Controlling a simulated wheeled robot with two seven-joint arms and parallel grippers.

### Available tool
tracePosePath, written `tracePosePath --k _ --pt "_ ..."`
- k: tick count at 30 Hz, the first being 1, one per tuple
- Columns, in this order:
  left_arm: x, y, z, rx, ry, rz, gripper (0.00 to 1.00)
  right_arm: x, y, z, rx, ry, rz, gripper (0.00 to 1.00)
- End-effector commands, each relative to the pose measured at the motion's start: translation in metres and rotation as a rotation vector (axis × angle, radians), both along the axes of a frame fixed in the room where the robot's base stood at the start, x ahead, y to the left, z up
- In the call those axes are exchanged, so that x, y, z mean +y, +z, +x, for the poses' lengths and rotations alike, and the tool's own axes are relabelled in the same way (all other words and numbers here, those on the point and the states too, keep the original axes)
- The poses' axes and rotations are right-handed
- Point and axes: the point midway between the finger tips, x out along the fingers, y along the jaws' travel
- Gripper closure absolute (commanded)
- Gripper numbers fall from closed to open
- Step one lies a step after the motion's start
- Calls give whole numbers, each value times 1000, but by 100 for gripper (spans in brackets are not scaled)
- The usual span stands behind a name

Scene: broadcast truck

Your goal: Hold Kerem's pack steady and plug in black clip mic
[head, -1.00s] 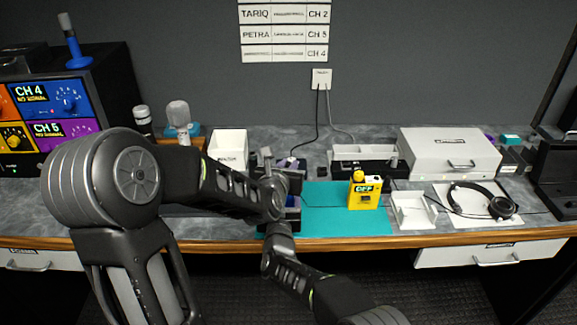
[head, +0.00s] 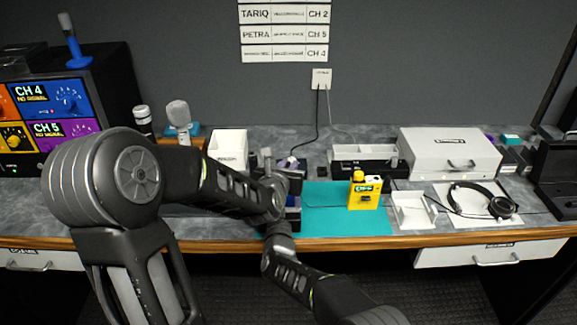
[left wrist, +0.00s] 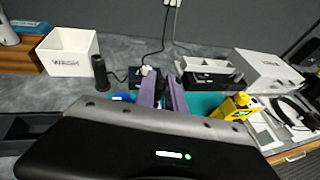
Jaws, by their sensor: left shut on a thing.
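My left gripper (head: 284,192) reaches in from the left over the left end of the teal mat (head: 325,222). Its two fingers also show in the left wrist view (left wrist: 162,92). It is shut on a dark blue pack (head: 292,200), mostly hidden behind the gripper; a bit of blue shows beside the fingers in the left wrist view (left wrist: 122,97). My right arm comes up from the bottom right to the same spot; its fingertips are hidden, so I cannot tell their state. I cannot make out the black clip mic or its plug.
A yellow pack (head: 365,194) stands on the mat to the right. Beside it are a small white tray (head: 413,211) and headphones (head: 485,202). Behind are an open white bin (head: 228,146), a divided tray (head: 364,155) and a white case (head: 450,150). Cables hang from the wall socket (head: 321,78).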

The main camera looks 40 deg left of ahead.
Motion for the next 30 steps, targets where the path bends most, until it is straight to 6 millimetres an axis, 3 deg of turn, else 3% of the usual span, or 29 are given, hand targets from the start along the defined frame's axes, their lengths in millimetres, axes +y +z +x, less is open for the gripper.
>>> tracePosePath --k 29,30 --pt "0 -24 0 1 0 0 100 0 0 0 0 0 0 74" --pt "0 -23 0 1 0 0 82 0 0 0 0 0 0 74"
